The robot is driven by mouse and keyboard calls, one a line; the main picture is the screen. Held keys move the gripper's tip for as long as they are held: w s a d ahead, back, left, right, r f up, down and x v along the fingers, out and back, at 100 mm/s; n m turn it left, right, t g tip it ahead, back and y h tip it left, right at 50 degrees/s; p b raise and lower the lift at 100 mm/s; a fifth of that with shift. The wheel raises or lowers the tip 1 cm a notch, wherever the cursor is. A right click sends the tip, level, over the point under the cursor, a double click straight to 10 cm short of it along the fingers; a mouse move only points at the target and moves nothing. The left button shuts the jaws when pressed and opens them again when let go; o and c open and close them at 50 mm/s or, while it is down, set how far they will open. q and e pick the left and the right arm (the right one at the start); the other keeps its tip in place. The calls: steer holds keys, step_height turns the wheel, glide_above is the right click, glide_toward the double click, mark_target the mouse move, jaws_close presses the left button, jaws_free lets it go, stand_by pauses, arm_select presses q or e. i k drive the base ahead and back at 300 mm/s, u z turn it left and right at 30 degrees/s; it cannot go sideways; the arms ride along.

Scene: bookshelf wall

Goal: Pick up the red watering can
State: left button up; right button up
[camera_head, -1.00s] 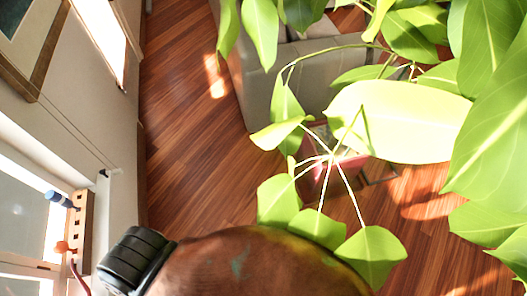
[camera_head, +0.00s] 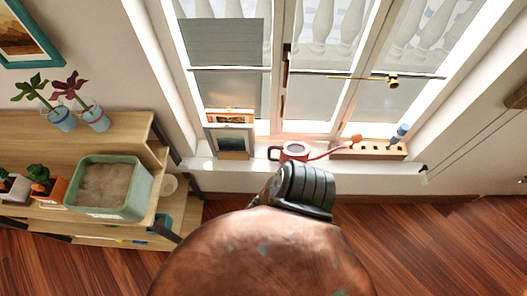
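The red watering can (camera_head: 294,151) stands on the white windowsill (camera_head: 226,164) in the head view, below the window. It looks small, with a red body, a pale inside, a dark handle at its left and a thin red spout reaching right to an orange tip (camera_head: 355,140). Its lower part is partly hidden by a black ribbed object (camera_head: 303,188) nearer to the camera.
A large brown, copper-like rounded surface (camera_head: 260,257) fills the bottom middle. A wooden rack (camera_head: 386,154) with a blue-handled tool stands right of the can, picture frames (camera_head: 229,140) left. A shelf (camera_head: 110,133) with plants and a green planter (camera_head: 140,190) stands left. Wooden floor is clear lower right.

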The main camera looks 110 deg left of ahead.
mark_target(300, 152)
steer(key=u, duration=2.45)
steer(key=k, duration=0.75)
steer(key=u, duration=0.95)
